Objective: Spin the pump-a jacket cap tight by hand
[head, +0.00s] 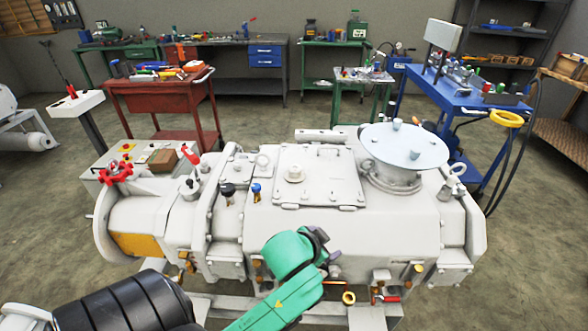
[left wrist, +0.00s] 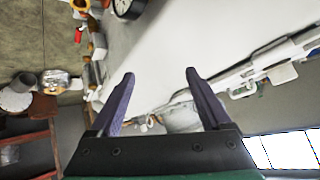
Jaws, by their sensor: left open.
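The large off-white pump (head: 400,225) fills the middle of the head view. Brass fittings sit along its near lower side, including a brass cap-like piece (head: 418,268) and a yellow ring (head: 348,298). I cannot tell which piece is the jacket cap. My left gripper (head: 320,245) is at the pump's near side, its dark fingers partly hidden by the green wrist. In the left wrist view its two fingers (left wrist: 160,80) are apart with nothing gripped between them. A pale pump surface (left wrist: 185,50) lies beyond them, with fittings (left wrist: 97,70) along its edge. My right gripper is out of view.
A black ribbed cylinder (head: 130,305) is at the bottom left. A red cart (head: 160,100) and a blue cart (head: 470,105) with tools stand behind the pump.

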